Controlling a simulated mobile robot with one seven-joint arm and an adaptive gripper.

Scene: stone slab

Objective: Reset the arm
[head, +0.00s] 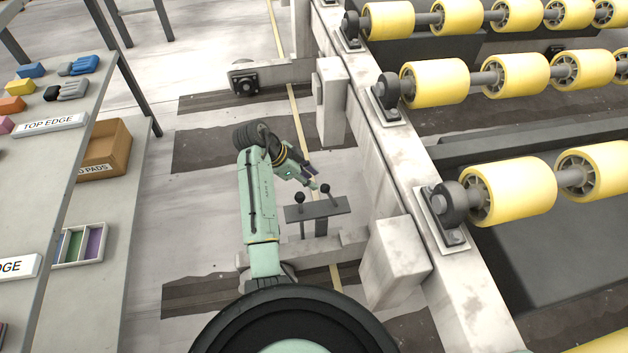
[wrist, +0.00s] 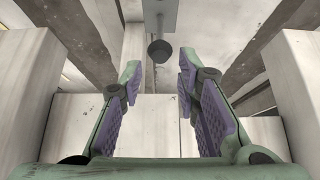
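My arm reaches forward over the floor in the head view, and my gripper (head: 312,177) is near a small grey plate (head: 335,208) with black ball-topped knobs. In the wrist view my gripper (wrist: 160,78) has its two purple-padded green fingers apart, with nothing between them. A dark round knob (wrist: 159,50) on a grey bracket lies beyond the fingertips and looks apart from them. In the head view one knob (head: 325,188) is close to the fingertips; I cannot tell whether they touch.
A pale machine frame (head: 375,140) with yellow rollers (head: 435,82) stands to the right. A white box-like block (head: 394,262) juts out from it. On the left, a grey shelf (head: 95,105) holds coloured blocks and gloves above a cardboard box (head: 108,148) and a tray (head: 80,245). Floor between is mostly clear.

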